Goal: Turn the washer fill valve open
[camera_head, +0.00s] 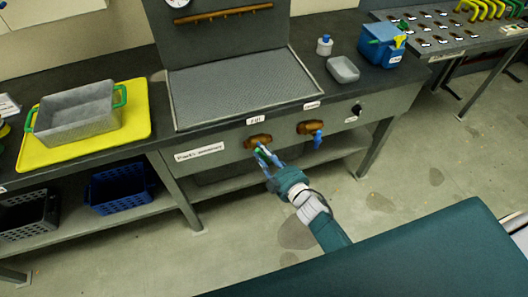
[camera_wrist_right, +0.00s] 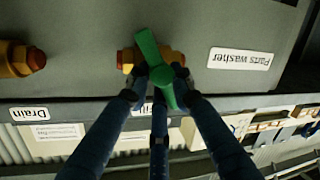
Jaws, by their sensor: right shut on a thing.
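The fill valve has a brass body (camera_head: 258,141) on the front panel of the parts washer, below the "Fill" label. Its green lever handle (camera_wrist_right: 148,48) crosses the horizontal brass body (camera_wrist_right: 126,59) at a steep slant in the right wrist view. My right gripper (camera_head: 264,154) reaches the valve from the front. In the wrist view the right gripper's fingers (camera_wrist_right: 158,80) are closed around the green handle's middle, one on each side and a third across from them. The fingers hide part of the handle and the brass body. My left gripper is in neither view.
The drain valve (camera_head: 311,127) with a blue handle (camera_head: 318,139) sits just right of the fill valve. A dark knob (camera_head: 357,109) is further right. The washer tray (camera_head: 245,88) lies above. A grey basket (camera_head: 75,115) stands on a yellow mat (camera_head: 137,97) at left.

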